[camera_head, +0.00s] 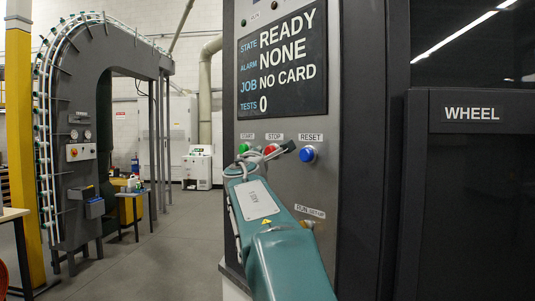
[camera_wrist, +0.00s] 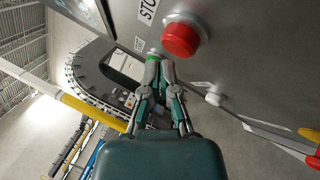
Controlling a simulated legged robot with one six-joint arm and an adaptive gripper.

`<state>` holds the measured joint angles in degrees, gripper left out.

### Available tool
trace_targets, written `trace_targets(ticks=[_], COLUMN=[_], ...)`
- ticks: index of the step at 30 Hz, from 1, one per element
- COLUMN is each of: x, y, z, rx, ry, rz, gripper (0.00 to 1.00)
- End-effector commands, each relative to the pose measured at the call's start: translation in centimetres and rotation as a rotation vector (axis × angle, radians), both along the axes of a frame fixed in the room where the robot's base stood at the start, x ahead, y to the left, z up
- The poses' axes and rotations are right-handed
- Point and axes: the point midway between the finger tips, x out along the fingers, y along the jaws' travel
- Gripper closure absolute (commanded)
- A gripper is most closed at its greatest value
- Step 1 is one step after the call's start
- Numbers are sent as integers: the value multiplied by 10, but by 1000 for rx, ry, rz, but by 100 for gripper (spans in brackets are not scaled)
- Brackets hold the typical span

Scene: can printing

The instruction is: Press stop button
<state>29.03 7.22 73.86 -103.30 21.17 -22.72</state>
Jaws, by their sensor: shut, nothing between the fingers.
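The red stop button (camera_head: 271,149) sits on the grey control panel, between the green start button (camera_head: 243,148) and the blue reset button (camera_head: 307,154). In the wrist view the red button (camera_wrist: 180,38) is large and near, with part of its label beside it. My gripper (camera_wrist: 160,66) is shut and empty. Its fingertips show just below and left of the red button and overlap the green button (camera_wrist: 152,56). I cannot tell whether they touch anything. In the head view my gripper (camera_head: 270,156) is in front of the panel, partly covering the red button.
The panel's display (camera_head: 283,62) reads READY, alarm NONE, job NO CARD, tests 0. A run/setup switch (camera_head: 308,224) is lower on the panel. A dark cabinet marked WHEEL (camera_head: 471,114) stands at the right. A curved conveyor (camera_head: 75,130) stands at the left, with open floor between.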

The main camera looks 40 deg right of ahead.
Motion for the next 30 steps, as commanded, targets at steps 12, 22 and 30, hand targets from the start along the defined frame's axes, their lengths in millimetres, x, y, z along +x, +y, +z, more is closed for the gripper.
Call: trace_targets(ticks=[12,22,30], x=[-1,-1,-2], y=[-6,-8,-11], z=[1,1,1], rx=[0,0,0], ry=[0,0,0], rz=[0,0,0], gripper=[100,100,100])
